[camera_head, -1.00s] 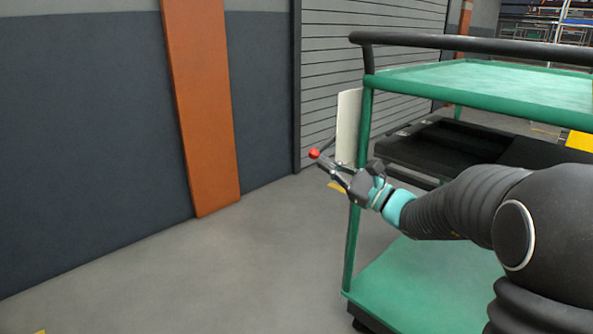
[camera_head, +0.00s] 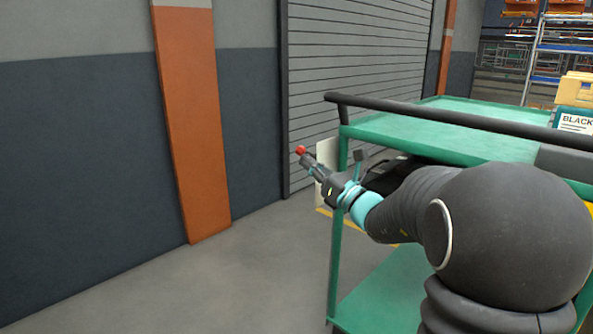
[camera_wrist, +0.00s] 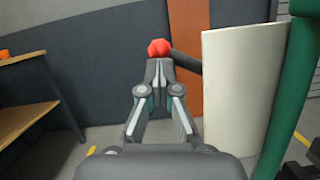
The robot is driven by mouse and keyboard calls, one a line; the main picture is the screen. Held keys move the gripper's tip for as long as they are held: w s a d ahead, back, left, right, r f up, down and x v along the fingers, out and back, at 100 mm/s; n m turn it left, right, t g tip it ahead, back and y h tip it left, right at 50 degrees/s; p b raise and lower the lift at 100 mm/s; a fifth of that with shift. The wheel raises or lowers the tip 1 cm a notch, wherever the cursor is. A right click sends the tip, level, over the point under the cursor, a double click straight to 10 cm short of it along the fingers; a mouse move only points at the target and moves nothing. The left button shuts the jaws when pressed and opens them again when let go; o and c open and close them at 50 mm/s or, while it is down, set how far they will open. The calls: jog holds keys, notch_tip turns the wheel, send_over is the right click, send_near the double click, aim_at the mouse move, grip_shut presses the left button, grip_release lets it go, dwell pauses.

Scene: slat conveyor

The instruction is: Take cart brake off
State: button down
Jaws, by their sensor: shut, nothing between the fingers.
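The green cart (camera_head: 400,135) stands at the right, with a black handle bar along its top edge. A pale plate (camera_wrist: 228,95) is on its near left post; it also shows in the head view (camera_head: 322,190). A dark brake lever (camera_wrist: 187,62) sticks out past the plate and ends in a red knob (camera_wrist: 159,47), seen in the head view too (camera_head: 300,150). My gripper (camera_wrist: 159,72) is shut with nothing between its fingers. Its tips are right below the knob in the wrist view; I cannot tell whether they touch. In the head view my gripper (camera_head: 308,162) points up-left at the knob.
A dark grey wall with an orange pillar (camera_head: 190,130) and a slatted shutter (camera_head: 355,70) stand behind. The floor (camera_head: 230,285) left of the cart is clear. A wooden shelf (camera_wrist: 25,110) shows at the left of the wrist view.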

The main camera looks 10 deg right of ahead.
jog(key=shift+w+r, duration=0.1)
jog(key=shift+r, duration=0.6)
jog(key=f+b+v, duration=0.1)
jog(key=b+v, duration=0.1)
jog(key=v, duration=0.4)
jog(key=a+f+b+v, duration=0.1)
jog(key=v, duration=0.6)
jog(key=shift+a+f+b, duration=0.2)
jog(key=shift+f+b, duration=0.2)
jog(key=shift+f, duration=0.05)
